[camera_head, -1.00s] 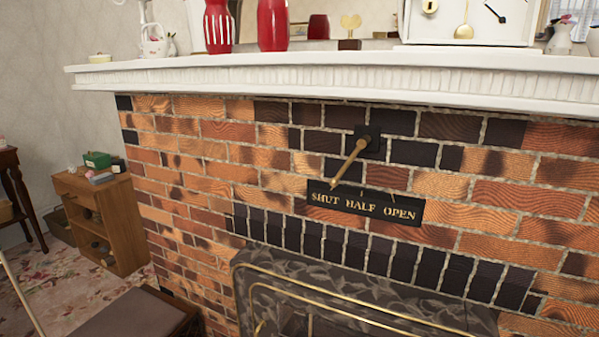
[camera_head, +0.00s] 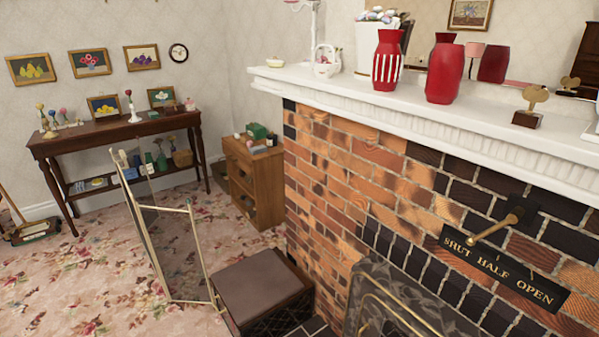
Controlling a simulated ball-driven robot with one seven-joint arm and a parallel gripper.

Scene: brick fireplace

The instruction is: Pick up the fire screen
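The fire screen (camera_head: 172,240) stands upright on the flowered carpet, left of the fireplace. It has thin brass-coloured frames and dark see-through panels, folded at an angle to one another. Its right edge is close to a low box with a brown top (camera_head: 258,286); I cannot tell whether they touch. My gripper is not in view.
The brick fireplace (camera_head: 345,175) with a white mantel (camera_head: 400,115) fills the right side. A small wooden cabinet (camera_head: 252,185) stands behind the box. A dark side table (camera_head: 115,133) is against the back wall. Carpet (camera_head: 70,270) is open left of the screen.

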